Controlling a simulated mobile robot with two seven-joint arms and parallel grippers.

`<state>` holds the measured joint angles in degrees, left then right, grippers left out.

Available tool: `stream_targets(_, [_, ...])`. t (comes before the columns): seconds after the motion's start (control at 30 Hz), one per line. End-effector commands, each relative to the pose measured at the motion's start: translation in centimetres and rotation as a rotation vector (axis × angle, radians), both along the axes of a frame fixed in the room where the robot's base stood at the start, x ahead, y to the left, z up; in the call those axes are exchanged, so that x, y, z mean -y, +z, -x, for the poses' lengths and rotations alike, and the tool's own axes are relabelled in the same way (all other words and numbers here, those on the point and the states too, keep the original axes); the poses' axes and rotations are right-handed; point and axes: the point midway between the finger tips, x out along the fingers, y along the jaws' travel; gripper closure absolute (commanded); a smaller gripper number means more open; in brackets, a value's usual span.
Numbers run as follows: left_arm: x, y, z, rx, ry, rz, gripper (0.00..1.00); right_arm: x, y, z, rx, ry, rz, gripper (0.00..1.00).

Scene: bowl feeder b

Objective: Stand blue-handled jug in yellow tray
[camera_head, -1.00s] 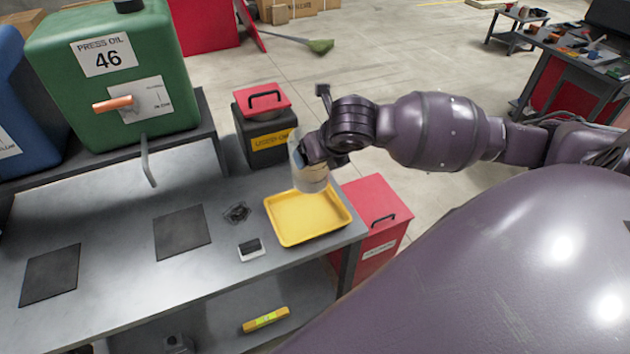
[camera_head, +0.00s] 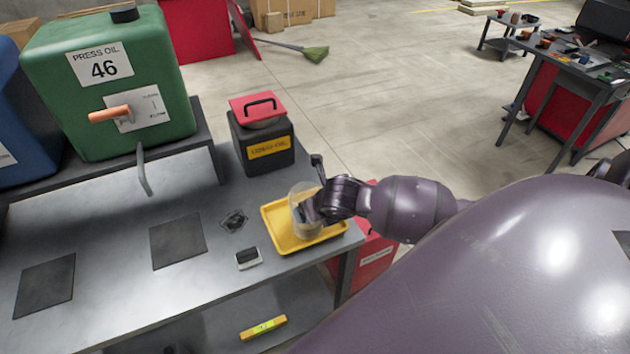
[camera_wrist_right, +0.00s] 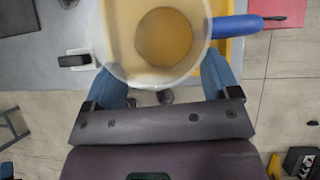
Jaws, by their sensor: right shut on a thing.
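The clear jug (camera_head: 303,228) appears upright over the yellow tray (camera_head: 277,228) in the head view; I cannot tell whether its base touches the tray floor. My right gripper (camera_head: 313,207) is shut on the jug's body from the right. In the wrist view the jug (camera_wrist_right: 120,50) sits between the two blue fingers of the right gripper (camera_wrist_right: 160,80). Its blue handle (camera_wrist_right: 236,26) points right. A tan-orange disc shows inside the jug; I cannot tell whether it is liquid or the tray seen through. My left gripper is not in view.
A black can with a red lid (camera_head: 262,140) stands behind the tray. A green oil tank (camera_head: 110,90) stands on the raised shelf.

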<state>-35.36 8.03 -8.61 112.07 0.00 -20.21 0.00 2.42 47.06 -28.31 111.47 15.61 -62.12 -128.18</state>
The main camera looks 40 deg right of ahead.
Motion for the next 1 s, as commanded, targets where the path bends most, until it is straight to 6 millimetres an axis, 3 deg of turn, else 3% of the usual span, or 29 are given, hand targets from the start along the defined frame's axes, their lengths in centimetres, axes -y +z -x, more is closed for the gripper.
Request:
stream_targets(0.5, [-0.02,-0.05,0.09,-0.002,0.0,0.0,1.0,0.02,-1.12,-0.04,0.002,0.001,0.001,0.49])
stream_targets(0.53, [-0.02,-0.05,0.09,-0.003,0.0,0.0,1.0,0.01,-1.11,-0.02,0.001,0.001,0.001,0.14])
stream_targets(0.6, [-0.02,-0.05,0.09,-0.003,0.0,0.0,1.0,0.01,-1.11,-0.01,0.001,0.001,0.001,0.03])
stream_targets(1.0, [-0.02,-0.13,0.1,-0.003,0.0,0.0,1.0,0.0,-0.38,0.31,0.001,0.002,0.001,0.0])
